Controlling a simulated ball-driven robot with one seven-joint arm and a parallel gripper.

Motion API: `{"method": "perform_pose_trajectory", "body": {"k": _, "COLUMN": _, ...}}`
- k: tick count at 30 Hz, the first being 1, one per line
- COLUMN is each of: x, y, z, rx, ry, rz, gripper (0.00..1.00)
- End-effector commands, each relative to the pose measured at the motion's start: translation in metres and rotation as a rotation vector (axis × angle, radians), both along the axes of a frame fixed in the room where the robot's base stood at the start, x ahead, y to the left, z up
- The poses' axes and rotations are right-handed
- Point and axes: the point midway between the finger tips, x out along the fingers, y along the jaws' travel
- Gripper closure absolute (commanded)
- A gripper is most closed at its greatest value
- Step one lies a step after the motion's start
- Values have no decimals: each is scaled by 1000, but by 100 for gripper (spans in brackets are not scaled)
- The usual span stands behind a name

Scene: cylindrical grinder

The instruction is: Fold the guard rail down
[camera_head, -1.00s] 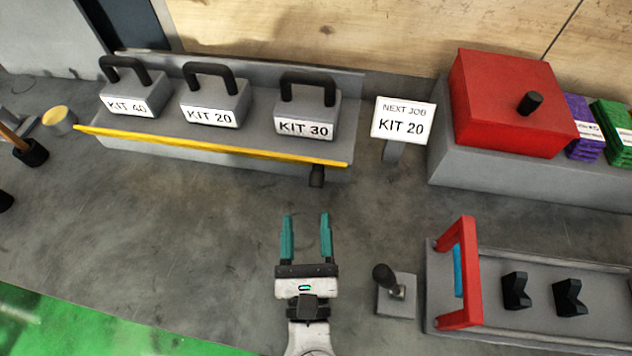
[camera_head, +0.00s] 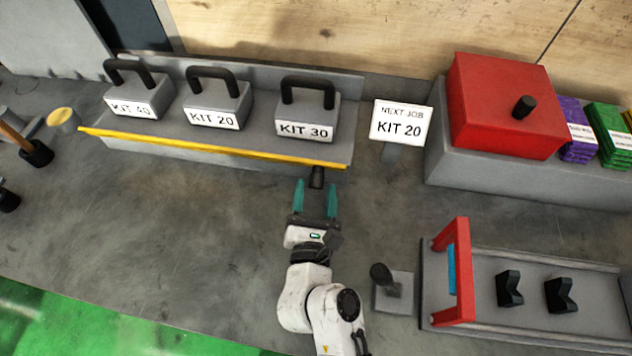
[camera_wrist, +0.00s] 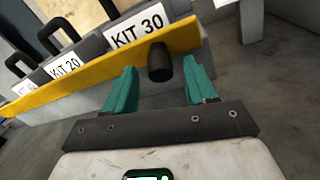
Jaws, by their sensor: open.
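The guard rail is a long yellow bar (camera_head: 215,148) along the front edge of the grey kit shelf. It stands raised in front of the kits. A black knob (camera_head: 317,177) sticks out near its right end. In the wrist view the rail (camera_wrist: 95,72) runs across the picture, and the knob (camera_wrist: 159,62) shows between my fingers. My gripper (camera_head: 316,196) is open, with its teal fingers pointing at the rail and the knob between or just beyond the tips. I cannot tell whether a finger touches the knob.
Handled blocks KIT 40 (camera_head: 138,98), KIT 20 (camera_head: 215,106) and KIT 30 (camera_head: 307,112) stand behind the rail. A NEXT JOB KIT 20 sign (camera_head: 401,124) stands right of the shelf. A lever (camera_head: 386,280) and a red-framed fixture (camera_head: 461,270) lie at lower right.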

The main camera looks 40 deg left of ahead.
Motion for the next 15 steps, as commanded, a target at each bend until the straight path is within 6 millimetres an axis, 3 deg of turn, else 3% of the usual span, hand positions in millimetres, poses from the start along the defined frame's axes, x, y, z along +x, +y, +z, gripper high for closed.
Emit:
{"method": "perform_pose_trajectory", "body": {"k": 6, "x": 14, "y": 11, "z": 0, "rx": -1, "ry": -1, "rz": 1, "gripper": 44}}
{"method": "perform_pose_trajectory", "body": {"k": 15, "x": 15, "y": 12, "z": 0, "rx": -1, "ry": -1, "rz": 0, "gripper": 44}}
